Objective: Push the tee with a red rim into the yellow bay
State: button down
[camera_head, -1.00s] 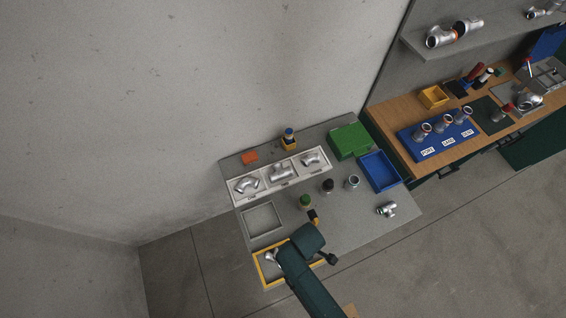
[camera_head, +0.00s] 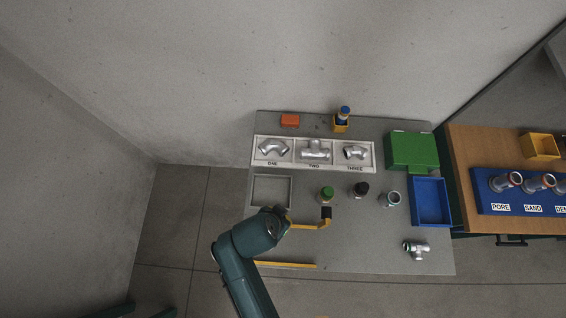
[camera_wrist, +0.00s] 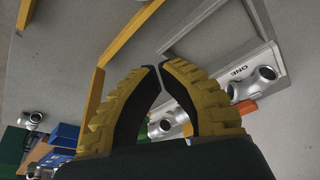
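A silver tee (camera_head: 416,248) lies near the right front of the grey table. It seems to have a greenish band; I cannot make out a red rim. A silver fitting, likely this tee, shows at the left of the wrist view (camera_wrist: 30,118). The yellow bay shows as two yellow walls (camera_head: 287,264) at the front left, partly behind my arm. Its walls also show in the wrist view (camera_wrist: 130,32). My gripper is hidden behind my arm in the head view.
A grey frame (camera_head: 255,190) lies behind the bay. A black-topped item (camera_head: 326,213), green-topped bottle (camera_head: 327,194), dark bottle (camera_head: 360,189) and metal fitting (camera_head: 390,199) stand mid-table. A white tray (camera_head: 262,139) holds castings; a blue bin (camera_head: 447,202) stands right.

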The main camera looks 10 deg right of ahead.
jog(key=b+x, duration=0.1)
jog(key=x, duration=0.7)
jog(key=shift+f+b, duration=0.3)
jog(key=shift+f, duration=0.05)
jog(key=shift+s+a+r, duration=0.1)
jog(key=shift+s+a, duration=0.8)
jog(key=shift+s, duration=0.3)
jog(key=shift+s+a, duration=0.25)
jog(key=shift+s, duration=0.05)
